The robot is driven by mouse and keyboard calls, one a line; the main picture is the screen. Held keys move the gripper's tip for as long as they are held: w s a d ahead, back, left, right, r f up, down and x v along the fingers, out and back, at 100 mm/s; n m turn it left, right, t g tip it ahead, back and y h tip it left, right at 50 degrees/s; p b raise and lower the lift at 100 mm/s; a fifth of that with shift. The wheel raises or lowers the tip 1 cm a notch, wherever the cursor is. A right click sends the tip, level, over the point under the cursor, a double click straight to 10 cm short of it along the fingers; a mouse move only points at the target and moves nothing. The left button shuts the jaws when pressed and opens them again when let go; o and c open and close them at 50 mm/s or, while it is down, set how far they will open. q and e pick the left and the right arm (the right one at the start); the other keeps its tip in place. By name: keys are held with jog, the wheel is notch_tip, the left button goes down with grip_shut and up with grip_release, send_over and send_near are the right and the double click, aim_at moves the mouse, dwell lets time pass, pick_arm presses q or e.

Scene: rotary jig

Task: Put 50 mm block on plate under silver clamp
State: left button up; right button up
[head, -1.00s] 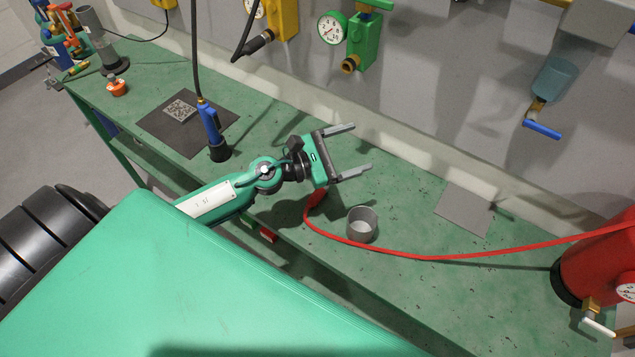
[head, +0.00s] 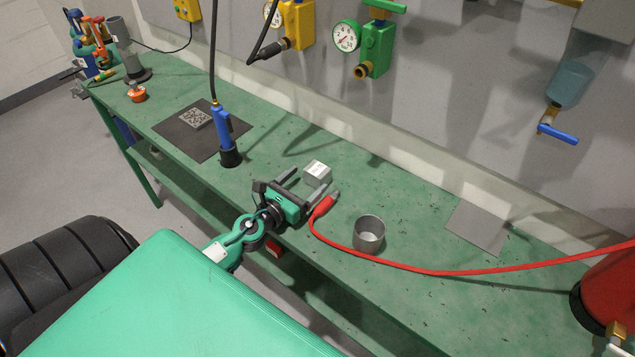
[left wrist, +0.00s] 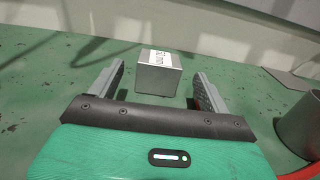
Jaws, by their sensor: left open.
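A small silver-grey block (head: 318,172) with a white label on top sits on the green bench; the label is too small to read surely. In the left wrist view the block (left wrist: 157,78) stands upright between and just ahead of my open fingers, apart from both. My left gripper (head: 308,182) is open and empty, low over the bench, its fingers pointing at the block. A flat grey plate (head: 477,228) lies on the bench to the right, near the wall. I see no silver clamp that I can make out. My right gripper is not in view.
A red hose (head: 435,272) with a grey-tipped end lies right of my gripper, beside a grey cup (head: 369,236). Gauges and valves line the wall.

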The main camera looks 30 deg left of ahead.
aim_at(322, 165)
pick_arm(q)
jog(key=shift+w+r+p, duration=0.25)
jog(key=shift+w+p, duration=0.05)
jog(key=shift+w, duration=0.35)
jog(key=shift+w+f, duration=0.2)
jog(key=shift+w, duration=0.4)
jog(key=w, duration=0.2)
jog(key=w+p, duration=0.1)
jog(key=w, duration=0.1)
jog(key=shift+d+r, duration=0.1)
jog(key=shift+d, duration=0.15)
jog(key=shift+w, duration=0.55)
jog(key=shift+c, duration=0.4)
jog(key=c, duration=1.4)
